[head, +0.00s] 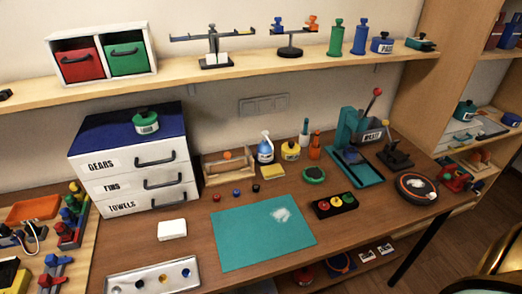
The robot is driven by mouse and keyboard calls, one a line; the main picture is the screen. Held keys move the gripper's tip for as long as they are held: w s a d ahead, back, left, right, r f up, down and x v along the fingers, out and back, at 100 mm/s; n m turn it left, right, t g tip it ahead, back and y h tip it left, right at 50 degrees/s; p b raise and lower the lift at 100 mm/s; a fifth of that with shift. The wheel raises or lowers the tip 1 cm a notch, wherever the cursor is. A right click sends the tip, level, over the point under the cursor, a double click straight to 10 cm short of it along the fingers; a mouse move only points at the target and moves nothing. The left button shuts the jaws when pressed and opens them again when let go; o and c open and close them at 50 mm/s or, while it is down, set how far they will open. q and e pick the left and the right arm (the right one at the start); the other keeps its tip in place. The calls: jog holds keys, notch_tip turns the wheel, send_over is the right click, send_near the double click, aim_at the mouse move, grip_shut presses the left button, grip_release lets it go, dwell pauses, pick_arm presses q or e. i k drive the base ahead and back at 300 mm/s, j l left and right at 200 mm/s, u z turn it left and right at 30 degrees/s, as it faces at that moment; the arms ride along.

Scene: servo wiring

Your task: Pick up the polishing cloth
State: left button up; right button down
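No thing in the head view is clearly marked as the polishing cloth. A small flat yellow pad (273,172) lies at the back of the table, in front of a blue spray bottle (265,148); it may be a folded cloth or a sponge. A white rectangular block (172,229) lies left of the teal mat (240,242); I cannot tell if it is folded cloth. A whitish patch (281,214) lies on the mat.
A metal tray (153,277) is at the front left. A black box with coloured buttons (334,205) sits right of the mat. A shelf (240,79) runs above.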

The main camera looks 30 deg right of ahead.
aim_at(275, 171)
jog(key=z, duration=1.05)
